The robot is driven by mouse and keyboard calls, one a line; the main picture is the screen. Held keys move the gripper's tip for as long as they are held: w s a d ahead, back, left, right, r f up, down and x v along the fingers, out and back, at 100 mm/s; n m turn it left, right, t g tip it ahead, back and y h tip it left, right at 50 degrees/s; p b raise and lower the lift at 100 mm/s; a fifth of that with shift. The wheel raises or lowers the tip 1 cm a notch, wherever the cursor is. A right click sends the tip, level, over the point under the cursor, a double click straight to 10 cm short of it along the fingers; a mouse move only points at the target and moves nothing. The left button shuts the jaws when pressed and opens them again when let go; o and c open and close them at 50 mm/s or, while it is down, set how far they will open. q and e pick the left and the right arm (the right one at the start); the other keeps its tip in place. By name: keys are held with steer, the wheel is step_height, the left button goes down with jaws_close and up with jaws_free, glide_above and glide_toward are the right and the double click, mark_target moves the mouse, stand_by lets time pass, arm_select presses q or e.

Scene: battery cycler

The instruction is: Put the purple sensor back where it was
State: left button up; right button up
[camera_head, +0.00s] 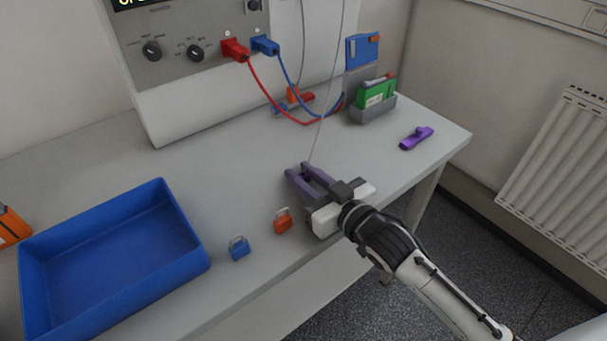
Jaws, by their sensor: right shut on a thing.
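My right gripper (306,171) is over the middle of the table, its fingers shut and pointing to the back left. A thin grey cable (326,90) runs down from above to its fingertips. The small thing held there is mostly hidden, and I cannot make out its colour or shape. A bright purple piece (416,138), a short bar with a raised part, lies apart on the table at the right. I cannot tell whether this piece or the held thing is the purple sensor. My left gripper is not in view.
A blue tray (196,247) is at the front left. Blue (239,249) and orange (283,222) padlocks lie by the front edge. A grey holder (372,112) with a green pack stands at the back right. Red and blue leads hang from the cycler (180,75).

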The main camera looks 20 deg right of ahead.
steer(key=shift+f, duration=0.15)
steer(key=o, duration=1.1)
steer(key=shift+c, duration=0.2)
